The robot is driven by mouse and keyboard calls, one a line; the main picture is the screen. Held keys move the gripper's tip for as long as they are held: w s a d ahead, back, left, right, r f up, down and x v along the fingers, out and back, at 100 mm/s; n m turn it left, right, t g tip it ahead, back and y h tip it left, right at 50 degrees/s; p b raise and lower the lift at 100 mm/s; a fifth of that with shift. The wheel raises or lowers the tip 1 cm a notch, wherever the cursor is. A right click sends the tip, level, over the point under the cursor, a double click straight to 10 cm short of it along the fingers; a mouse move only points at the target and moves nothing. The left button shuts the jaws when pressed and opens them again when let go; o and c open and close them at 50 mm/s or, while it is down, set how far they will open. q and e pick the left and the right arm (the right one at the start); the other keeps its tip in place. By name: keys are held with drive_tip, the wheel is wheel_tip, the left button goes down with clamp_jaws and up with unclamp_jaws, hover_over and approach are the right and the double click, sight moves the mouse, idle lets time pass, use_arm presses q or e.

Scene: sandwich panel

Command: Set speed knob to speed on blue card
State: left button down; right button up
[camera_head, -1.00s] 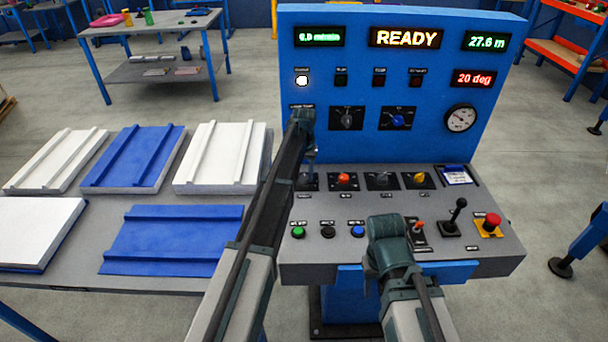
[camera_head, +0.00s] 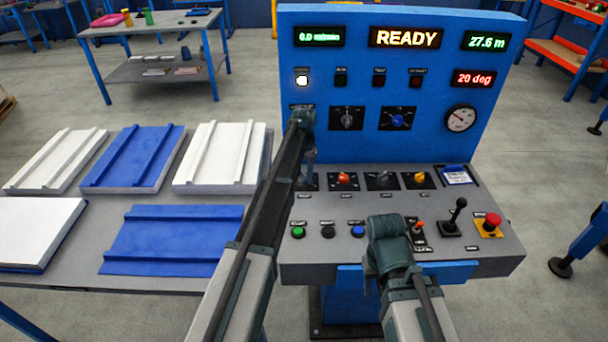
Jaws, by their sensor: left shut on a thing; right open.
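My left gripper (camera_head: 309,158) reaches down to the left end of the console's upper knob row. It is shut on a knob there, which it mostly hides; a dark edge of the knob's plate (camera_head: 313,184) shows beside it. The knob's label and setting are not readable. The blue card (camera_head: 457,175) lies in a dark holder at the right end of that row; its writing is too small to read. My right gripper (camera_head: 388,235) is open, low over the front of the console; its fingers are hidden. The green speed display (camera_head: 319,37) reads about 0.0 m/min.
An orange knob (camera_head: 344,179), a dark knob (camera_head: 382,179) and a yellow knob (camera_head: 419,179) continue the row. Buttons, a black joystick (camera_head: 456,214) and a red emergency stop (camera_head: 491,222) sit nearer. The upright panel (camera_head: 430,140) shows READY. Panels lie on a table at left.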

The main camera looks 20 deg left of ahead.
sight(304, 177)
use_arm(q)
drive_tip(key=shift+c, duration=1.9)
unclamp_jaws()
drive_tip(key=shift+r, duration=0.1)
wheel_tip(304, 177, up, 14)
drive_tip(key=p, duration=1.3)
drive_tip(key=shift+f+p, duration=0.2)
drive_tip(key=shift+p, duration=0.2)
drive_tip(key=s+d, duration=0.5)
drive_tip(key=s, duration=0.7)
drive_tip(key=s+d, duration=0.6)
drive_tip(key=s, duration=0.6)
drive_tip(key=s+d+y, duration=0.1)
drive_tip(key=s+d, duration=0.5)
drive_tip(key=s, duration=0.6)
drive_tip(key=shift+s+n, duration=0.3)
